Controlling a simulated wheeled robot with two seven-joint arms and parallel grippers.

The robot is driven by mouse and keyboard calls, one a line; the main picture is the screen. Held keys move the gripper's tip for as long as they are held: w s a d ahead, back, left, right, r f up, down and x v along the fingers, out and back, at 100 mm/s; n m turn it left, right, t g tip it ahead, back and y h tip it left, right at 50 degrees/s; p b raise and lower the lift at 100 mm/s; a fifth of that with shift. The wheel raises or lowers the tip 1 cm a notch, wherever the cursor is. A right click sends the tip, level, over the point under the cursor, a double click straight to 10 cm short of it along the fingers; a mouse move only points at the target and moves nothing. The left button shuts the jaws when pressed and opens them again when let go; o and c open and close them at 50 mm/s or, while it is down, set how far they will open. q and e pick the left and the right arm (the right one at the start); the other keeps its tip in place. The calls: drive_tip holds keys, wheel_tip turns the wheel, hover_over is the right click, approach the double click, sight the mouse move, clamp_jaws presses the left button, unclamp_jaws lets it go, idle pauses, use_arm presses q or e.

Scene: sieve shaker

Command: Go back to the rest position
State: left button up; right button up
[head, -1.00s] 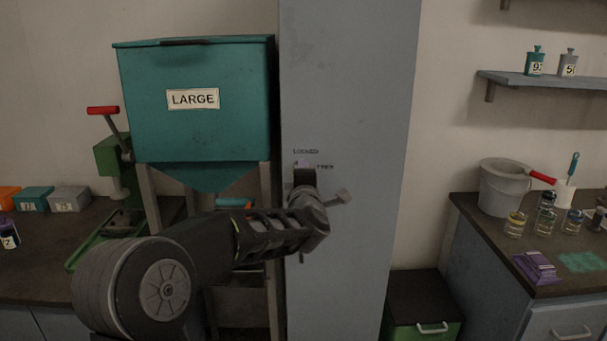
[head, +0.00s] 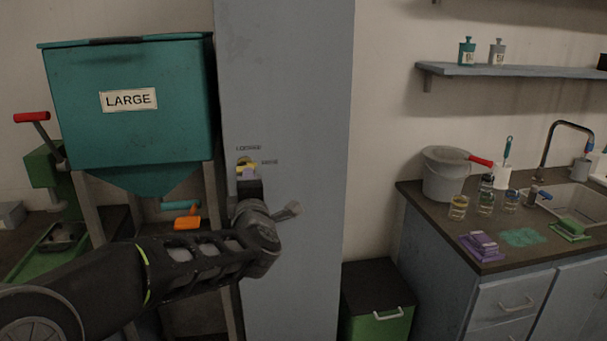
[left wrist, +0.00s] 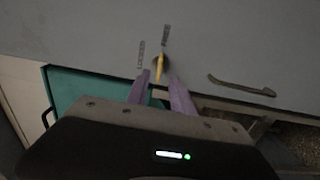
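My left gripper (head: 247,174) is in front of the grey cabinet door (head: 290,70), just below a small yellow knob (head: 245,162). In the left wrist view the purple fingers of my left gripper (left wrist: 159,76) are apart, with the yellow knob (left wrist: 159,66) showing in the gap between them. I see space beside the knob, so the gripper looks open and not clamped on it. My right gripper is in neither view.
A teal hopper (head: 130,135) marked LARGE stands close left of the cabinet, near my left arm. A green bin (head: 378,300) stands right of it. The counter (head: 415,195) farther right holds a bucket (head: 443,180) and jars. A grey door handle (left wrist: 240,88) shows in the left wrist view.

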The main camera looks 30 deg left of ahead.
use_arm(q)
drive_tip(key=d+f+m+g+h, duration=0.1)
drive_tip(key=d+f+m+h, duration=0.3)
drive_tip(key=d+f+m, duration=0.45)
drive_tip(key=d+f+m+g+h+p, duration=0.1)
drive_tip(key=d+f+m+h, duration=0.3)
drive_tip(key=f, duration=0.8)
drive_tip(key=d+f+m+g+h, duration=0.1)
drive_tip(key=d+f+m+h, duration=0.25)
drive_tip(key=d+f, duration=0.55)
drive_tip(key=s+d+f+m+g+h+p, duration=0.1)
drive_tip(key=s+d+f+m+g, duration=0.25)
drive_tip(key=s+f, duration=0.35)
drive_tip(key=s+d+f+m+g+h, duration=0.1)
drive_tip(key=s+d+f+m+g, duration=0.1)
drive_tip(key=s+d+f, duration=0.5)
drive_tip(key=s+d+f+m+g, duration=0.1)
drive_tip(key=s+d+f+g, duration=0.1)
drive_tip(key=s+f, duration=0.3)
drive_tip(key=s+d+f+m+g+h+p, duration=0.1)
drive_tip(key=s+d+f+g, duration=0.2)
drive_tip(key=s, duration=0.9)
wheel_tip(320, 180, down, 3)
drive_tip(key=shift+f, duration=0.1)
drive_tip(key=shift+h, duration=0.25)
drive_tip(key=shift+c, duration=0.5)
